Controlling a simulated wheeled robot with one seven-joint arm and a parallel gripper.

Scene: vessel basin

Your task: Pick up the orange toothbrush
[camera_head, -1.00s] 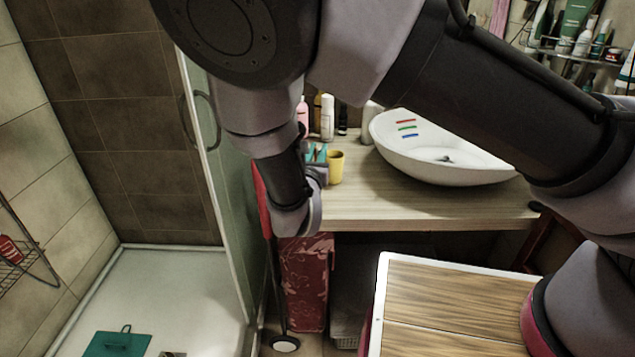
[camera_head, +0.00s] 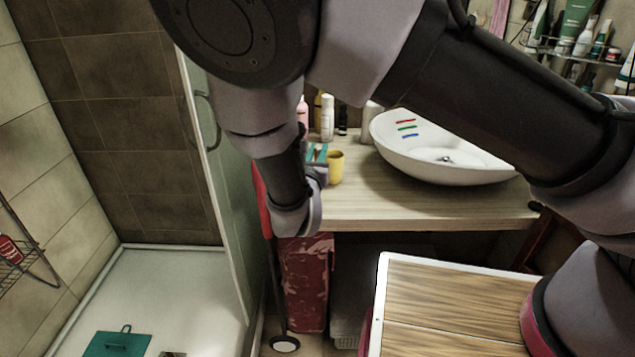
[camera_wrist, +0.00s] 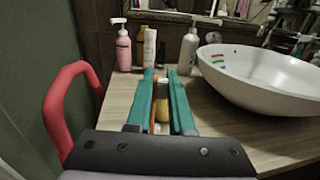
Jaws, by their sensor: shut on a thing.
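My gripper (camera_wrist: 161,75) has two teal fingers reaching over the wooden counter. A thin orange strip, which looks like the orange toothbrush (camera_wrist: 154,124), shows between them along the left finger. The fingers hide most of it, and its head cannot be made out. My gripper is shut on it, with a narrow gap still showing between the fingers. A yellow cup (camera_head: 336,167) stands on the counter beside the fingers in the head view. In the wrist view, part of the yellow cup (camera_wrist: 162,108) shows through the finger gap.
A white basin (camera_head: 440,165) with coloured stripes inside stands right on the counter (camera_head: 400,208). A pink pump bottle (camera_wrist: 123,48) and several other bottles stand behind the fingers. A red handle (camera_wrist: 60,110) is close on the left, near the shower glass (camera_head: 235,200).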

